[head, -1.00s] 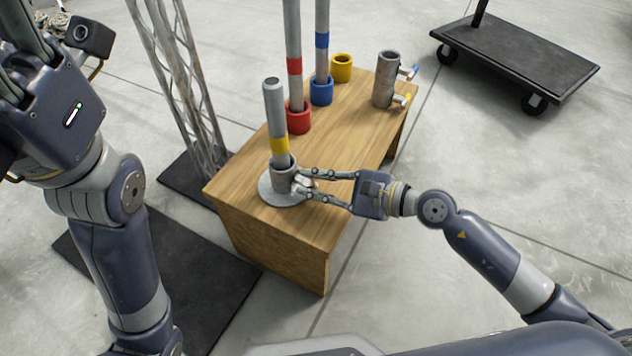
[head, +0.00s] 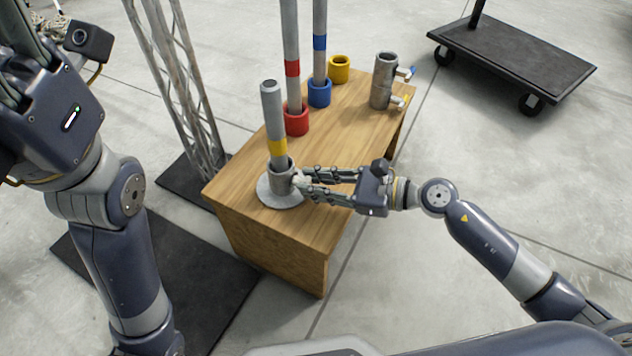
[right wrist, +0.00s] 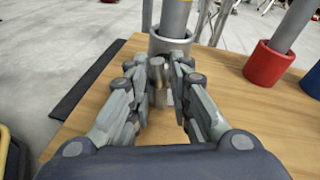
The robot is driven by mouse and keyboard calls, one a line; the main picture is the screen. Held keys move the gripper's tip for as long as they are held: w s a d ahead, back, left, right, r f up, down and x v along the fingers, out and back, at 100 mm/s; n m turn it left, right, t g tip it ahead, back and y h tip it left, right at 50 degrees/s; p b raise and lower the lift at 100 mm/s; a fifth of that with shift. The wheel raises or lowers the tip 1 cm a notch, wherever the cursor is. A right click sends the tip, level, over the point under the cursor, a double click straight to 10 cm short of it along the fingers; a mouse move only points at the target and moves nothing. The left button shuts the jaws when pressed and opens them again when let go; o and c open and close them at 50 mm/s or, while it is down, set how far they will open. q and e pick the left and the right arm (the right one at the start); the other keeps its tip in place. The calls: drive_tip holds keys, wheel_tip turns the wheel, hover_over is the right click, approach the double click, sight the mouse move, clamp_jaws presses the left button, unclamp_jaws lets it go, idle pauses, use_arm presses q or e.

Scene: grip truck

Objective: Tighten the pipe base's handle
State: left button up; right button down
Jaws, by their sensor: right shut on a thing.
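The pipe base (head: 283,180) is a grey metal socket on a round plate (head: 278,203) at the table's near left corner. A grey pipe with a yellow band (head: 273,115) stands in it, tilted slightly. The handle (right wrist: 158,82) sticks out from the base's side and shows between the fingers in the right wrist view. My right gripper (head: 303,183) is shut on the handle, its fingers coming from the right; they partly hide it. My left arm (head: 125,200) is at the left of the head view, and its fingertips are not visible.
The wooden table (head: 235,185) also holds a red holder (head: 297,122) and a blue holder (head: 319,95) with pipes, a yellow ring (head: 340,70) and a metal coupler (head: 383,85) with side handles. A lattice truss (head: 180,90) stands left. A black cart (head: 515,60) is at back right.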

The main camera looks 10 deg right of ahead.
drive_tip(key=c, duration=1.6)
unclamp_jaws()
drive_tip(key=shift+o, duration=0.2)
drive_tip(key=v, duration=1.2)
drive_tip(key=shift+o, duration=0.4)
